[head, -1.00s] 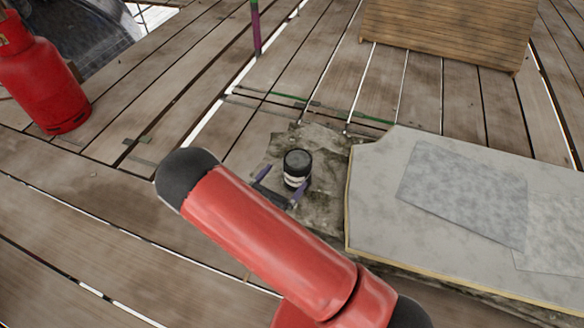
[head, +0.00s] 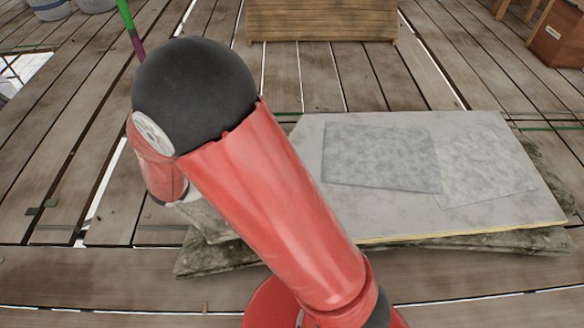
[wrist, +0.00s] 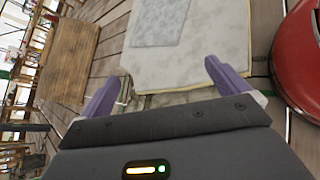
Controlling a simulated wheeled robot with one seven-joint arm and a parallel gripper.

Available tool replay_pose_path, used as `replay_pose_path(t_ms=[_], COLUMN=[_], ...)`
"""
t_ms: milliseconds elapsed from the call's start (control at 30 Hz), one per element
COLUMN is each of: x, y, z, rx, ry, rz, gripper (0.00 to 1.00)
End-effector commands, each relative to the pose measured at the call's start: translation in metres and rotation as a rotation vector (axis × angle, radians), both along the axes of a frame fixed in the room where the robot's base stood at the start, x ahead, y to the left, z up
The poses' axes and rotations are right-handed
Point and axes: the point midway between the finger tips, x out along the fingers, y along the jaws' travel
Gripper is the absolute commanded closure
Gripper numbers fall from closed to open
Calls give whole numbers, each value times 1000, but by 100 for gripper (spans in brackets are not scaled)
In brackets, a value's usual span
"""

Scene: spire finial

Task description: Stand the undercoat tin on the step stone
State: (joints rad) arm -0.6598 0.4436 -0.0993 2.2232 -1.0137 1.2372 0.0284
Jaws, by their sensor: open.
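The undercoat tin is not visible in either current view. In the earlier head view, a small dark tin with a white band stood on a rough mossy stone between my fingers. That stone (head: 205,225), possibly the step stone, now shows only partly in the head view, behind and beside my red arm. My gripper (wrist: 165,86) shows in the wrist view with its two purple fingers wide apart. Nothing is seen between them except the view of the pale slab beyond. In the head view my arm hides the gripper.
A pale slab (head: 345,210) with grey sheets (head: 380,157) on it lies right of my arm, on mossy stone. A slatted wooden crate (head: 322,22) stands at the back. A brown box (head: 558,38) is at far right. Plank floor is open at left.

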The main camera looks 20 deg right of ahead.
Motion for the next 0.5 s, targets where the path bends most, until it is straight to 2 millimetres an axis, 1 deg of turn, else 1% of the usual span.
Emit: replay_pose_path(t_ms=[33,100,200,333,500], x=[-11,-28,-52,-82,-115], y=[-14,-27,-40,-48,-48], z=[17,33,54,81,115], rx=[94,221,404,641,944], ry=[-42,-93,-179,-314,-525], rz=[-90,-209,-366,-548,-735], gripper=[0,0,0,0,0])
